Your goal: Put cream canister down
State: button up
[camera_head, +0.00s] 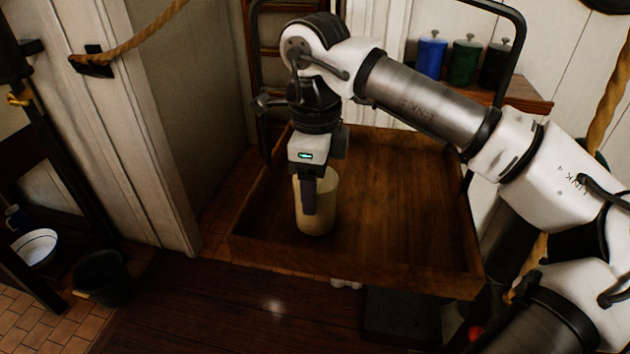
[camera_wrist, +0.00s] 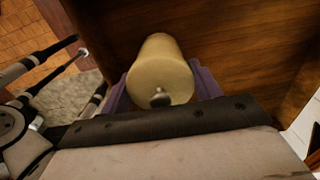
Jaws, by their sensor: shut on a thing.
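The cream canister (camera_head: 323,212) is a pale yellow cylinder in the left part of a wooden tray (camera_head: 400,205). My gripper (camera_head: 311,195) points down from above and is shut on it. In the wrist view the canister (camera_wrist: 160,68) sits between the purple fingers (camera_wrist: 160,85), with a small dark knob on its lid facing the camera. It looks upright. I cannot tell whether its base touches the tray floor. The gripper hides part of its near side and top.
Blue (camera_head: 431,56), green (camera_head: 465,60) and black (camera_head: 495,64) canisters stand on a shelf (camera_head: 525,95) behind the tray. The tray's middle and right are clear, with raised walls around. A black bucket (camera_head: 101,277) and a white bowl (camera_head: 36,248) are at the left.

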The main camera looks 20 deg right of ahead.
jog(key=o, duration=1.3)
jog(key=shift+f, duration=0.1)
notch_tip(320, 180, up, 12)
jog(key=shift+r, duration=0.2)
